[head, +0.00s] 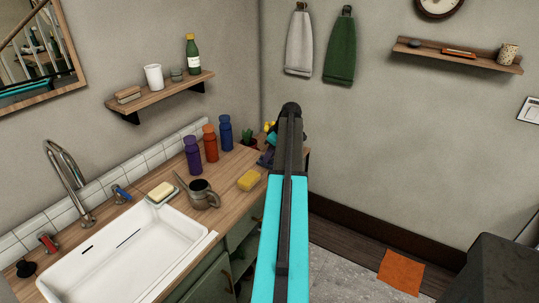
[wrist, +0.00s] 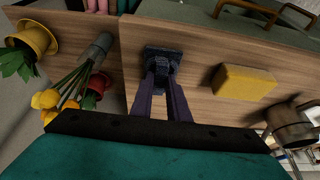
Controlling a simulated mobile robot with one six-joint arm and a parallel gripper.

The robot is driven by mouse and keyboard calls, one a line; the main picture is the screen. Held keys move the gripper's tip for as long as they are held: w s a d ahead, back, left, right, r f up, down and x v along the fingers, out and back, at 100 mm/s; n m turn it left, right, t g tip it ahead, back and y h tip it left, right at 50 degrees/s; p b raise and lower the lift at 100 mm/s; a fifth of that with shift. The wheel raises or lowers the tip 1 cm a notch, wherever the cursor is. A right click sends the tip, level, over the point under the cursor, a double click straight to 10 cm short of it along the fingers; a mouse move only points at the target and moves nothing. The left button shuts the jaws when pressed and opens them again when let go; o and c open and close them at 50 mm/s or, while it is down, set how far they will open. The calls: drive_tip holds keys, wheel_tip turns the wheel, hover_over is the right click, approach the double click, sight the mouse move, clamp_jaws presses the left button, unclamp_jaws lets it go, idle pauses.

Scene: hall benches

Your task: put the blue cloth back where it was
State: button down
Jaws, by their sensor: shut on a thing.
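The blue cloth (wrist: 163,57) shows in the wrist view as a small dark blue bundle between the fingertips of my gripper (wrist: 164,75). My gripper is shut on it, over the end of the wooden counter (wrist: 205,47). I cannot tell whether the cloth touches the wood. In the head view my arm hides most of the gripper and cloth; a dark bluish patch shows just left of the arm. A grey towel (head: 299,44) and a green towel (head: 340,50) hang on the back wall.
On the counter stand a yellow sponge (head: 249,180), a metal jug (head: 203,194), several coloured bottles (head: 210,143) and a cactus pot (head: 249,143). Yellow tulips (wrist: 60,98) are near my gripper. A white sink (head: 120,262) is left; an orange cloth (head: 401,272) lies on the floor.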

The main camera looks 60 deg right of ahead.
drive_tip(key=shift+f, duration=0.2)
drive_tip(key=c, duration=1.7)
unclamp_jaws()
drive_tip(key=shift+r, duration=0.15)
drive_tip(key=shift+b+v, duration=1.15)
drive_tip(key=shift+v, duration=4.85)
